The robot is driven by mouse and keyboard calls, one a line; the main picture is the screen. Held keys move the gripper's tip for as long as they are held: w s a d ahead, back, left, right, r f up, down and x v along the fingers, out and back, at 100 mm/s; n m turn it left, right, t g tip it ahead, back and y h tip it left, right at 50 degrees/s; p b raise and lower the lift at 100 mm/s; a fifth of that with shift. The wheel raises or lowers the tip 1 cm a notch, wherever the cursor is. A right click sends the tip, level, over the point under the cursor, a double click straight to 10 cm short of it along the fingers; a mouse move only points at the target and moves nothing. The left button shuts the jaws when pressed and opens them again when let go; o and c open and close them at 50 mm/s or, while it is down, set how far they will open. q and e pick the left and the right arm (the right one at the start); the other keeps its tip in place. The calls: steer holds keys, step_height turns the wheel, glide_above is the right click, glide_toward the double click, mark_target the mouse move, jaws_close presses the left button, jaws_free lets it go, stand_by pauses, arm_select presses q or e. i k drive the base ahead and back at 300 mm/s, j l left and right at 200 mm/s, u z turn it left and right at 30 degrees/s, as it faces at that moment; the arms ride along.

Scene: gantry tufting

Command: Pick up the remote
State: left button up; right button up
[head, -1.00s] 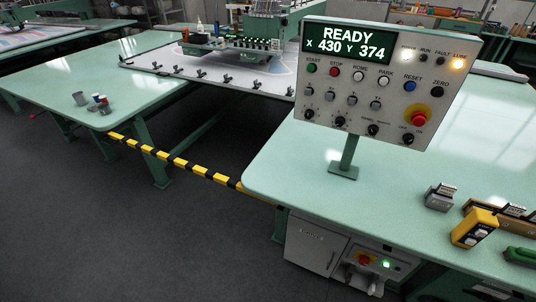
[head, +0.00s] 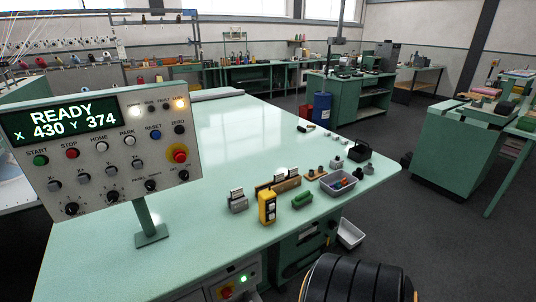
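A yellow remote (head: 267,207) with dark and pale buttons on its face stands near the front edge of the pale green table (head: 215,140). It appears upright, in front of a wooden rack (head: 278,183). A green object (head: 302,200) lies just to its right, and a small grey block (head: 237,201) stands to its left. Neither of my grippers shows in the head view, and nothing is touching the remote.
A control panel (head: 100,160) on a green post stands at the table's left. A grey bin (head: 338,184) with small coloured items and a dark caddy (head: 360,152) stand to the right. The table's middle is clear. A blue drum (head: 322,108) stands on the floor beyond.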

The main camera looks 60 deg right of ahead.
mark_target(267, 197)
steer(key=z, duration=1.9)
